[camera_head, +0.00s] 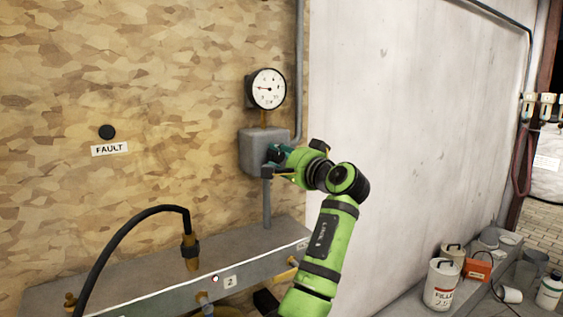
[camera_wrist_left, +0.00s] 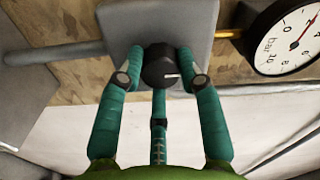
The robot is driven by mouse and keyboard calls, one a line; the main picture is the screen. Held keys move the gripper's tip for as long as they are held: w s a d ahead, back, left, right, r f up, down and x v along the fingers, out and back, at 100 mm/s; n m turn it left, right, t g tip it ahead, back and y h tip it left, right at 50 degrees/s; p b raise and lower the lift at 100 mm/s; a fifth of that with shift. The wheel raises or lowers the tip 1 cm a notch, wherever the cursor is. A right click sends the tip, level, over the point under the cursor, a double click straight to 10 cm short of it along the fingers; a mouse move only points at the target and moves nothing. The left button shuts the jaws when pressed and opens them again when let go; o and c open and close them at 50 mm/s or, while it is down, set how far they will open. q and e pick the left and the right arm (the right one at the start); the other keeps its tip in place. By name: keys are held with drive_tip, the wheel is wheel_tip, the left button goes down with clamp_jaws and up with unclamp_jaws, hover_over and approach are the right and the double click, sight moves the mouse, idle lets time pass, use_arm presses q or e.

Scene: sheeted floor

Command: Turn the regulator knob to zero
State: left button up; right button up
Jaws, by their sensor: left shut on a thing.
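The regulator is a grey box (camera_head: 251,150) on the patterned wall, with a round pressure gauge (camera_head: 267,88) above it. The gauge has a white face and a red needle pointing left in the head view. In the wrist view the gauge (camera_wrist_left: 291,38) is partly cut off, marked "bar". The dark round regulator knob (camera_wrist_left: 157,66) has a white mark toward the right in the wrist view. My left gripper (camera_wrist_left: 160,75), with teal fingers, is shut on the knob from both sides. In the head view the left gripper (camera_head: 275,157) hides the knob.
A grey ledge (camera_head: 130,278) below carries a black hose (camera_head: 130,228) and brass fittings. A FAULT label (camera_head: 109,149) and black button (camera_head: 106,132) are at left. Buckets (camera_head: 441,284) stand at lower right. The white wall (camera_head: 400,110) is bare.

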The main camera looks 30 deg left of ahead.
use_arm(q)
drive_tip(key=shift+a+f+n, duration=0.1)
drive_tip(key=shift+f+n, duration=0.1)
drive_tip(key=shift+n, duration=0.2)
drive_tip(key=o, duration=1.1)
drive_tip(key=shift+s, duration=0.1)
drive_tip(key=shift+o, duration=0.2)
drive_tip(key=shift+s+r, duration=0.1)
drive_tip(key=shift+s, duration=0.05)
drive_tip(key=shift+d, duration=0.3)
drive_tip(key=v, duration=1.1)
drive_tip(key=shift+d, duration=0.2)
